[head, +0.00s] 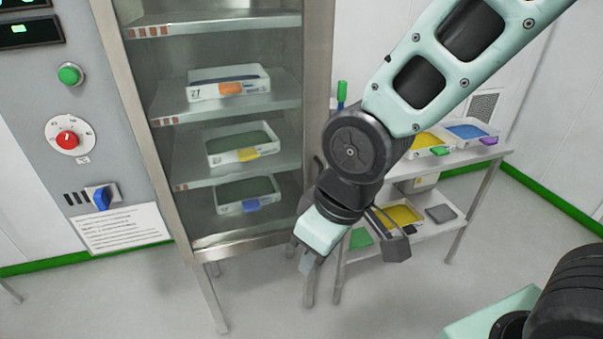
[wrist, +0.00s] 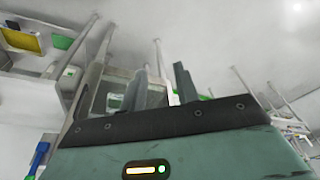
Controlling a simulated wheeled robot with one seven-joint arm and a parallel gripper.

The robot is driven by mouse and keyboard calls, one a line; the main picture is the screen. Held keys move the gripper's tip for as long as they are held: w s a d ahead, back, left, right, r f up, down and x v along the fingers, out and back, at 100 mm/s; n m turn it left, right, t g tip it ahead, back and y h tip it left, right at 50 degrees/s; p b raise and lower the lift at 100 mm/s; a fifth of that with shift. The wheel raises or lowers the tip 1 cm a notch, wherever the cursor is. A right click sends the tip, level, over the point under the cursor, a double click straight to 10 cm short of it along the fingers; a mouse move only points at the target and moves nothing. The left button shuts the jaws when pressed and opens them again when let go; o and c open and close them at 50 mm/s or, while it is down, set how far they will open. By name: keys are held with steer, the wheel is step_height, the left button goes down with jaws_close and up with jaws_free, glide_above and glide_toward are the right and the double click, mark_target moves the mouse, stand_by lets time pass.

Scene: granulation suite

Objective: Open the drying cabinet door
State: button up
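The drying cabinet (head: 315,60) stands left of centre in the head view, with a metal frame and shelves visible inside. Its front looks like a clear door that appears shut, though the glass is hard to make out. A small dark curved piece (head: 319,165) at its right edge may be the handle; my arm partly covers that area. My gripper (head: 352,258) hangs low, in front of the cabinet's lower right corner, pointing down. Its fingers are apart with nothing between them. In the wrist view the two fingers (wrist: 164,85) also stand apart.
Trays with orange, yellow and blue tags, such as the top one (head: 228,83), sit on the shelves. A control panel (head: 75,100) is at left. A metal rack (head: 465,215) with colored trays stands behind my arm at right. The floor in front is clear.

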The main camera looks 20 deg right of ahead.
steer(key=w+d+f+m+t+y+b, duration=0.1)
steer(key=w+d+f+t+b, duration=0.2)
steer(key=w+f, duration=0.5)
steer(key=w+d+f+m+t+y+b, duration=0.15)
steer(key=w+d+f+t, duration=0.3)
steer(key=w, duration=0.55)
steer(key=w+d+f+m+t+h+b, duration=0.1)
steer(key=d+f+t+b, duration=0.1)
steer(key=d+t, duration=0.3)
steer(key=w+d+f+m+t+b, duration=0.1)
steer(key=d+f+m+t+b, duration=0.15)
steer(key=d, duration=0.45)
steer(key=shift+n+t, duration=0.3)
steer(key=shift+n, duration=0.2)
steer(key=w+a+p, duration=0.1)
steer(key=w, duration=0.4)
steer(key=w+a+p, duration=0.1)
steer(key=w, duration=0.5)
steer(key=w+a+p, duration=0.1)
steer(key=w+p, duration=0.1)
steer(key=w, duration=0.3)
steer(key=shift+w+a+f, duration=0.15)
steer(key=shift+a, duration=0.15)
jaws_close()
